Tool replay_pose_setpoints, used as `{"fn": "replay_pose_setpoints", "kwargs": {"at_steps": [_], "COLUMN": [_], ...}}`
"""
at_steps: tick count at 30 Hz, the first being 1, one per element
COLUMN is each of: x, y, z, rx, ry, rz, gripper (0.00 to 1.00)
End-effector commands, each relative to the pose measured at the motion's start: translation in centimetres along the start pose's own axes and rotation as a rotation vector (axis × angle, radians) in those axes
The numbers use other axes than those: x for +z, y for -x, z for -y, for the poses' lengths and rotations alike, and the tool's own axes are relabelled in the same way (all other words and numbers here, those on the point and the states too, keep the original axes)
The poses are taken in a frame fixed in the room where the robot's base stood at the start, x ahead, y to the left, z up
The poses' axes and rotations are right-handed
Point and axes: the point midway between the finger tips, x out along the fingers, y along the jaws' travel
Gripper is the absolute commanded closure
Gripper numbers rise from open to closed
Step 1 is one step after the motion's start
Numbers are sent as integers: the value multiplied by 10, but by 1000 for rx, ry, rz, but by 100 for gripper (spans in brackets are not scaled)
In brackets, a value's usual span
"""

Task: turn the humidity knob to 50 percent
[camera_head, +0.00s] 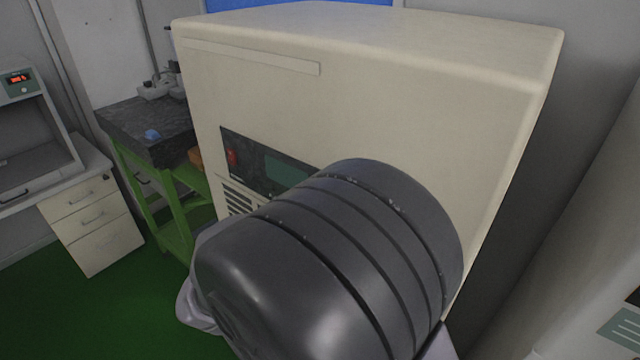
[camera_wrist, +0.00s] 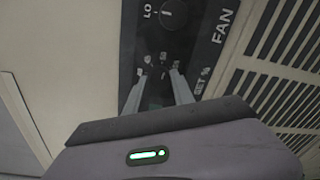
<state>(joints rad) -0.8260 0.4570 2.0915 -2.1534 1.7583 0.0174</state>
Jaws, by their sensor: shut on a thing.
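The humidity knob (camera_wrist: 157,73) is a small dark dial on the dark control panel (camera_wrist: 128,45), by the "SET %" lettering, in the wrist view. Small scale numbers surround it; they are too blurred to read surely, and so is its pointer. My gripper (camera_wrist: 155,80) reaches up from the bottom, with its two pale fingers shut on the knob from either side. In the head view my dark arm covers the knob and gripper. The cream machine (camera_head: 400,100) fills the middle there, and its panel (camera_head: 245,160) shows left of my arm.
A fan knob (camera_wrist: 174,13) marked "LO" and "FAN" sits just above the gripped knob. Vent slats (camera_wrist: 285,75) lie to the right. In the head view a red switch (camera_head: 232,157) and a greenish display (camera_head: 284,172) show. A green-framed bench (camera_head: 178,200) stands left.

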Motion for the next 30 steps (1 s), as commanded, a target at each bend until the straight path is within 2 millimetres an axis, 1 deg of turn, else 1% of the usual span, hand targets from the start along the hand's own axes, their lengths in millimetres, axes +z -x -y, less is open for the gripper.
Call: {"fn": "replay_pose_setpoints", "kwargs": {"at_steps": [6, 12, 28, 29, 30], "x": [1, 0, 0, 0, 0], "y": [0, 0, 0, 0, 0], "z": [-1, 0, 1, 1, 1], "rx": [-5, -7, -8, -8, -7], "ry": [104, 155, 173, 173, 173], "rz": [7, 11, 11, 11, 11], "gripper": [100, 100, 100, 65, 57]}}
